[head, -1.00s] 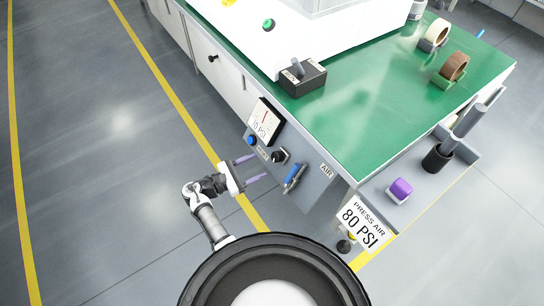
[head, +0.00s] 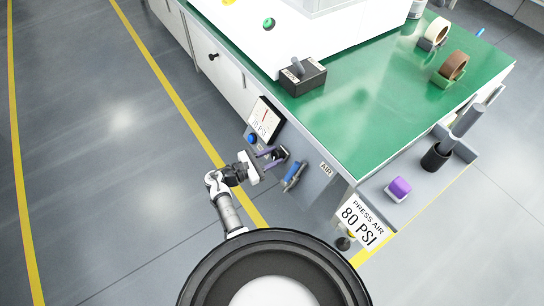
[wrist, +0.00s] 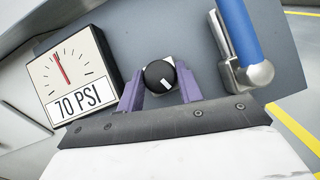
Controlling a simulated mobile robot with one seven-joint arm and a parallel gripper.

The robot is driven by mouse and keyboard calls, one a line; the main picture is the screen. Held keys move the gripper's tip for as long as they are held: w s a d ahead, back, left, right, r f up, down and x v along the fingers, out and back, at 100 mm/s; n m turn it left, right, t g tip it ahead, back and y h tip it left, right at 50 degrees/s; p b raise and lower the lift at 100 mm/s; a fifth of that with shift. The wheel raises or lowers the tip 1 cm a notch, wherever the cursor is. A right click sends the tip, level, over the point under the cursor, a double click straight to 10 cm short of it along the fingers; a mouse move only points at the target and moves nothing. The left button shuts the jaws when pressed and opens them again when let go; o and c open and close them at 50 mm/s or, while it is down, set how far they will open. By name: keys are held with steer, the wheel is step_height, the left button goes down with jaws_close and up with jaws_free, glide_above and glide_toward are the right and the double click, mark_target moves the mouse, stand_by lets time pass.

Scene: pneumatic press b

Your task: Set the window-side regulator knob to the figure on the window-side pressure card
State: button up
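A round black regulator knob (wrist: 160,77) with a white pointer mark sits on the grey panel. My gripper (wrist: 159,88) is open, with one purple finger on each side of the knob. Small gaps seem to show between fingers and knob. In the head view my gripper (head: 277,158) is up against the panel and partly hides the knob. A gauge (wrist: 68,71) left of the knob has a red needle and reads "70 PSI"; it also shows in the head view (head: 264,117). A white card (head: 361,224) reads "PRESS AIR 80 PSI".
A blue-handled valve (wrist: 240,35) is close to the right of the knob. A blue button (head: 252,140) is left of it. An "AIR" label (head: 326,169) is at the panel's right.

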steer(key=c, duration=0.4)
steer(key=shift+o, duration=0.2)
steer(key=shift+w+f+m+g+b, duration=0.15)
steer(key=shift+m+g+b, duration=0.45)
steer(key=shift+m+b, duration=0.25)
steer(key=m+g, duration=0.1)
steer(key=m, duration=0.1)
steer(key=m+g+b, duration=0.1)
steer(key=m, duration=0.1)
steer(key=shift+a+r+h, duration=0.1)
steer(key=shift+r+h, duration=0.1)
steer(key=shift+h, duration=0.1)
steer(key=o, duration=1)
steer(key=b+v, duration=0.1)
steer(key=v, duration=1.2)
steer(key=shift+a+b, duration=0.4)
